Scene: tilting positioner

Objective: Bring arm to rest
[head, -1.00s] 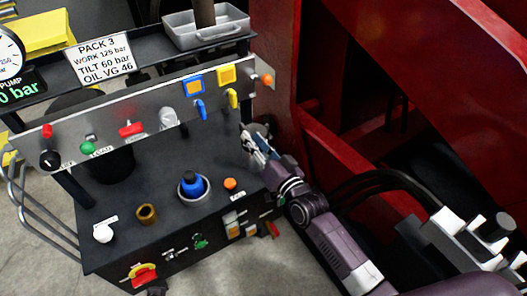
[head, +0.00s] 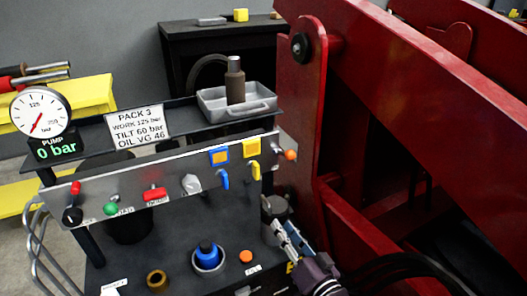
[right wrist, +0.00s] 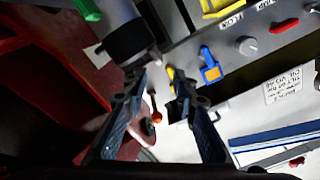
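My right gripper (head: 275,222) is beside the right end of the hydraulic pack's control panel (head: 135,203), low in the head view. In the right wrist view its two fingers (right wrist: 163,88) stand apart with nothing clearly held between them. A dark cylinder (right wrist: 128,42) shows just beyond the fingertips; whether they touch it I cannot tell. The blue lever (right wrist: 210,68) and the orange knob (right wrist: 157,118) also show near the fingers. My left gripper is in neither view.
A red steel frame (head: 440,75) stands close on the right of my gripper. The pack's shelf carries a grey tray (head: 212,104) with a brown cylinder (head: 235,82). The pump gauge (head: 40,112) display reads 0 bar. A blue knob (head: 207,257) sits on the dark deck.

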